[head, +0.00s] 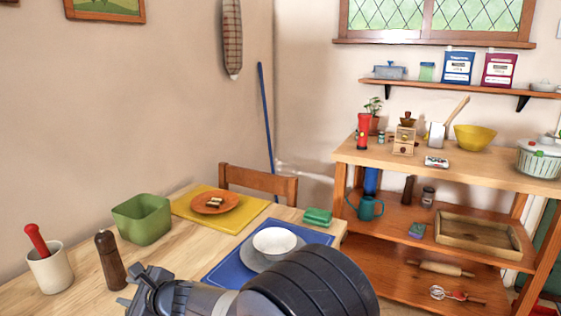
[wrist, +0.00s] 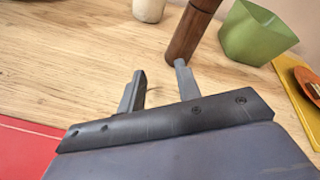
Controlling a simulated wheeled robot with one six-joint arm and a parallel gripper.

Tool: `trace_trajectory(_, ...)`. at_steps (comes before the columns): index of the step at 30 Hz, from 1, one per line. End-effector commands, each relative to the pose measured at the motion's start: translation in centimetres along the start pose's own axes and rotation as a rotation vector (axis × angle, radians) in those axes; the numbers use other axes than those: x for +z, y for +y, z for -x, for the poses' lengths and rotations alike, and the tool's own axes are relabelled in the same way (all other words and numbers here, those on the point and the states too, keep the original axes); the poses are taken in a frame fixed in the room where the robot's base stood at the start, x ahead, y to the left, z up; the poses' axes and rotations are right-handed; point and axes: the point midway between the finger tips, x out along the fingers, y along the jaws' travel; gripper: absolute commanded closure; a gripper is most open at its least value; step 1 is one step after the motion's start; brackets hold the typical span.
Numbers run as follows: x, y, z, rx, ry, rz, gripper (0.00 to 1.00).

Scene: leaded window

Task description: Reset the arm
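My gripper (wrist: 159,70) is in the wrist view with its two grey fingers apart and only bare wooden table seen between them. It is open and holds nothing. In the head view my arm reaches in from the bottom, over the near side of the table, and my gripper (head: 133,288) shows at its left end. A dark brown pepper mill (head: 110,262) stands upright close by. In the wrist view the mill (wrist: 190,35) rises just beyond the right finger; whether they touch I cannot tell.
A white crock (head: 50,268) with a red-handled tool and a green bin (head: 142,220) stand on the table (head: 185,256). Beyond are a yellow mat (head: 245,208) with an orange plate (head: 213,207), a blue mat (head: 222,268) with a bowl (head: 275,240), and a laden shelf unit (head: 480,172).

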Motion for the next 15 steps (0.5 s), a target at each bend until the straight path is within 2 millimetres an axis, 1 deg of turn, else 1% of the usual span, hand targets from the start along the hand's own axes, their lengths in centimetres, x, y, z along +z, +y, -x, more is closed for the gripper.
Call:
trace_trajectory(1,-0.9,0.6,-0.4,0.002,0.001,-0.003,0.68)
trace_trajectory(6,-2.3,1.4,-0.9,0.001,0.001,-0.002,0.68)
trace_trajectory(15,-2.6,1.7,-1.1,0.0,-0.001,0.0,0.68)
